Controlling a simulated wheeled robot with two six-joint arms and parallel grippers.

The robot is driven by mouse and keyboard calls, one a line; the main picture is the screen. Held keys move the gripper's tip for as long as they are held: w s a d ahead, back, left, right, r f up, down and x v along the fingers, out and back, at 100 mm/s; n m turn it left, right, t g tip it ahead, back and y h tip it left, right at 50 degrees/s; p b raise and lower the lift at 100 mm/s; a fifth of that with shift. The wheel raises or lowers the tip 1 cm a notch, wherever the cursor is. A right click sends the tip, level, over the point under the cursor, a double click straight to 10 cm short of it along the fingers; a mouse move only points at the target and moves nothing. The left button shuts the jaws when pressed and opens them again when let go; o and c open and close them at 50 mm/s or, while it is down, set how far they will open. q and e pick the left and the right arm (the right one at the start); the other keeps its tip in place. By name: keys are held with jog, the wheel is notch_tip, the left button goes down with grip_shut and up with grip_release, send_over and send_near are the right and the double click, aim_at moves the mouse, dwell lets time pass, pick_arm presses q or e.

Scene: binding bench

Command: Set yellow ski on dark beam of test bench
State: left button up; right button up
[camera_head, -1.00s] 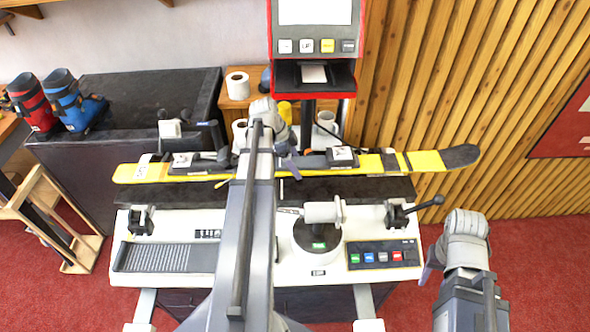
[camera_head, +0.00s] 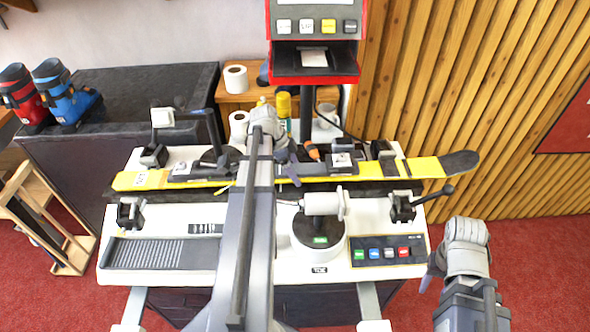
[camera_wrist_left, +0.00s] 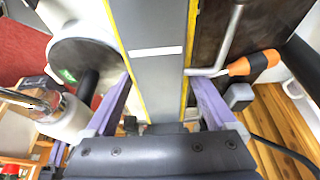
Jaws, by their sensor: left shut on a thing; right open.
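The yellow ski (camera_head: 425,168), with a dark tip at the right and bindings on top, lies lengthwise over the white test bench (camera_head: 385,228). The dark beam (camera_head: 367,190) shows as a strip just below and in front of the ski; I cannot tell whether the two touch. My left gripper (camera_head: 285,170) is shut on the ski near its middle, and my arm hides part of both. In the left wrist view the fingers (camera_wrist_left: 160,92) stand on both sides of the grey, yellow-edged ski (camera_wrist_left: 155,72). My right gripper (camera_head: 432,272) is open and empty at the lower right, clear of the bench.
Clamps (camera_head: 130,211) stand at both ends of the bench, and a round-based handle unit (camera_head: 319,245) at its front. An orange-handled tool (camera_wrist_left: 255,65) is close to the left gripper. A red-framed display (camera_head: 314,62) rises behind. Ski boots (camera_head: 68,98) stand at the left.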

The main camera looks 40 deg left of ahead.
pick_arm(q)
jog(key=shift+f, duration=0.45)
pick_arm(e)
jog(key=shift+f, duration=0.4)
pick_arm(q)
jog(key=shift+f+b, duration=0.35)
jog(key=shift+b, duration=0.1)
pick_arm(e)
jog(key=shift+f, duration=0.4)
pick_arm(q)
jog(key=shift+f, duration=0.2)
pick_arm(e)
jog(key=shift+f, duration=0.2)
pick_arm(q)
jog(key=o, duration=1.6)
jog(key=shift+r, duration=0.15)
pick_arm(e)
jog(key=shift+r, duration=0.15)
